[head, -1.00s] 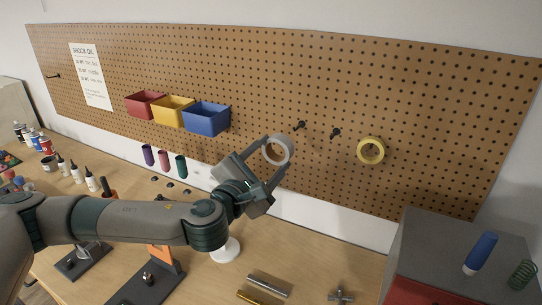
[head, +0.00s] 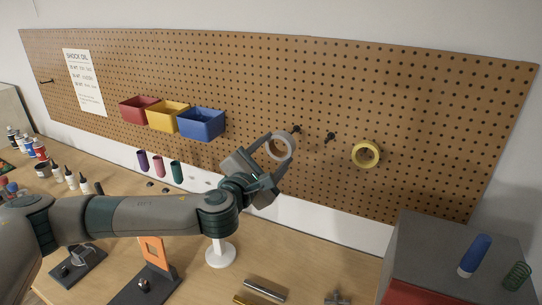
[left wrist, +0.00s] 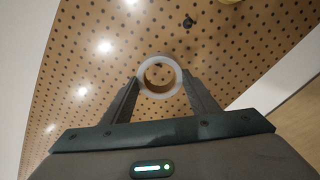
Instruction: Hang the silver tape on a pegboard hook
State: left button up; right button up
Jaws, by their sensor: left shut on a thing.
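The silver tape (head: 281,146) is a grey ring held between the fingertips of my left gripper (head: 273,160), in front of the pegboard (head: 240,80). In the left wrist view the tape (left wrist: 160,65) is gripped between both fingers (left wrist: 161,88), its hole facing the board. Two dark hooks stick out of the board to the right of the tape: a nearer one (head: 296,130) just beside it and another (head: 330,137) farther right. In the left wrist view a hook (left wrist: 189,22) shows beyond the tape, apart from it. My right gripper is not in view.
A yellow tape (head: 366,154) hangs on the board farther right. Red, yellow and blue bins (head: 201,124) are mounted to the left. A grey and red box (head: 440,260) stands at lower right. A white stand (head: 220,252) is below my arm.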

aim_at(280, 153)
pick_arm(q)
jog(key=shift+x, duration=1.75)
jog(key=w, duration=0.1)
jog(key=w+d+f, duration=0.1)
jog(key=w, duration=0.2)
jog(key=shift+w+d+f+b, duration=0.1)
jog(key=shift+d+f+b, duration=0.2)
jog(key=shift+d+b, duration=0.1)
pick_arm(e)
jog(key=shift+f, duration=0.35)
pick_arm(q)
jog(key=shift+f, duration=0.15)
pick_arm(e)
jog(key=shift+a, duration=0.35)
pick_arm(q)
jog(key=o, duration=1.1)
jog(key=shift+o, duration=0.2)
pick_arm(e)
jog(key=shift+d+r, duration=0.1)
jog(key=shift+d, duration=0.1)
